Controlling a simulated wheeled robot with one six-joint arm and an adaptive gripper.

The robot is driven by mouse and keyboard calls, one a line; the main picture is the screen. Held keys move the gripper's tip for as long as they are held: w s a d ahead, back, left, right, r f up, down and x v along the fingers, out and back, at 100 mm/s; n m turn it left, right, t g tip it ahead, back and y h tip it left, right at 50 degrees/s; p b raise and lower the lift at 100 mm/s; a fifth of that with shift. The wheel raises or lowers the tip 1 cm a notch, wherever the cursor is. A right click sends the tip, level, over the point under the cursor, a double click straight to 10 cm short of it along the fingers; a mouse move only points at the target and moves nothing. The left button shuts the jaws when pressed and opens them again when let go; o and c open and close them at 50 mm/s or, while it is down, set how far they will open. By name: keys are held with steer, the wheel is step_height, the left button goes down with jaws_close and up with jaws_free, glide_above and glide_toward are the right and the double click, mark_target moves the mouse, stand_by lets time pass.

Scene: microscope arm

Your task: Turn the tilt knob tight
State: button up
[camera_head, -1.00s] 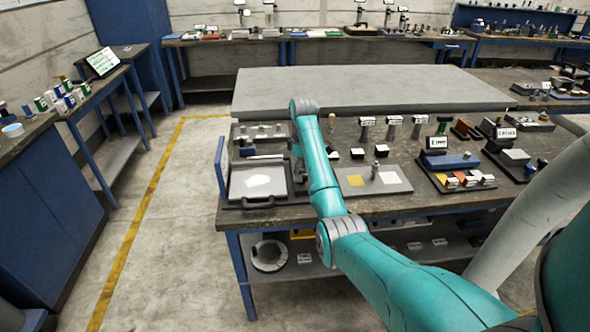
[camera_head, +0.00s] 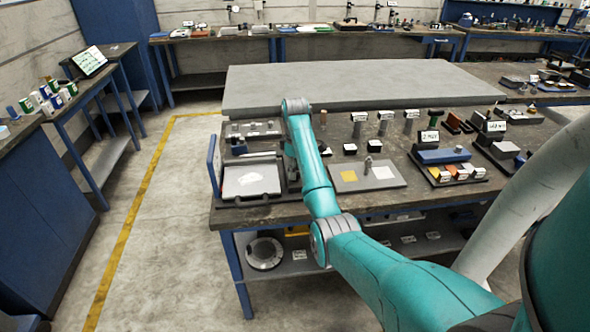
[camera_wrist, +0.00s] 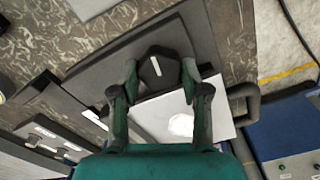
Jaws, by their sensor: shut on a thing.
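A black knob (camera_wrist: 157,68) with a white line on its top is in the upper middle of the wrist view. I take it to be the tilt knob. My gripper (camera_wrist: 160,80) has one finger on each side of it and is shut on it. The knob sits over a dark plate (camera_wrist: 95,68). In the head view my arm reaches over the bench beside a case with a pale panel (camera_head: 250,182); the knob and fingers are hidden there.
A black handle (camera_wrist: 243,100) sticks out near the right finger. A blue box (camera_wrist: 285,125) is at the right edge. In the head view, a grey board (camera_head: 375,176) lies right of my arm on the bench (camera_head: 400,205). Open floor (camera_head: 170,220) lies left.

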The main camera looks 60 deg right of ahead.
steer(key=m, duration=1.2)
steer(key=shift+m, duration=1.9)
steer(key=o, duration=1.1)
steer(key=shift+o, duration=0.2)
